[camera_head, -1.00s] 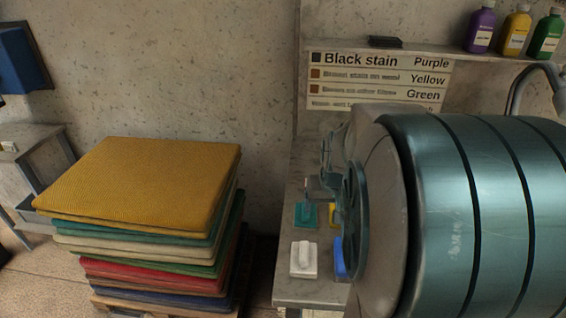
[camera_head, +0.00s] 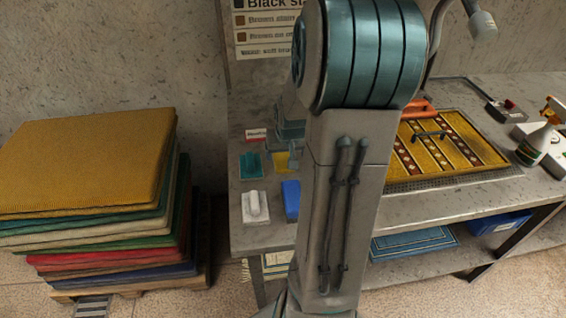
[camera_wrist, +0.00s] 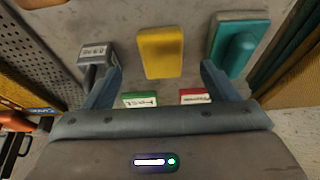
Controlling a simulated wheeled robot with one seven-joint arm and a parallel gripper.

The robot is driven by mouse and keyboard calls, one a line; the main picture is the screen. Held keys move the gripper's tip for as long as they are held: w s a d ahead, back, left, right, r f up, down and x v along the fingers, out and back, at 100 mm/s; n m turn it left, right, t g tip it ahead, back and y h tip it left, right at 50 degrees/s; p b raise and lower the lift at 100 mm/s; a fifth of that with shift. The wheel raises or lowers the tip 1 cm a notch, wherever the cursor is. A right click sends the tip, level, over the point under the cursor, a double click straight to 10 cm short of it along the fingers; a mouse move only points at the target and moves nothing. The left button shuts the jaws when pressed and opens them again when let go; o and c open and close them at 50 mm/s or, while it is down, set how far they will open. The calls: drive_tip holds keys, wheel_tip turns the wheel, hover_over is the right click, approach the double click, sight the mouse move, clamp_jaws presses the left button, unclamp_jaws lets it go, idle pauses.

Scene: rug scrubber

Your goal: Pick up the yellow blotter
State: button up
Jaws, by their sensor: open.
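The yellow blotter (camera_wrist: 160,52) lies flat on the grey worktop in the wrist view, ahead of and between my fingers. In the head view a small part of the yellow blotter (camera_head: 278,163) shows left of my arm, and the rest is hidden. My gripper (camera_wrist: 161,72) is open and empty, with one finger towards each side of the blotter. The fingers look apart from it; their height above the worktop is hard to tell. A teal block with a raised handle (camera_wrist: 238,45) lies just right of the blotter.
A grey labelled tool (camera_wrist: 97,54) stands left of the blotter. Green (camera_wrist: 140,99) and red (camera_wrist: 194,96) label cards lie nearer. In the head view, white (camera_head: 256,208) and blue (camera_head: 290,200) blocks lie in front. A stack of rugs (camera_head: 85,165) stands left.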

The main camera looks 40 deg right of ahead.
sight(284, 162)
drive_tip(key=shift+x, duration=2.9)
drive_tip(key=shift+a+r, duration=0.1)
drive_tip(key=c, duration=1.1)
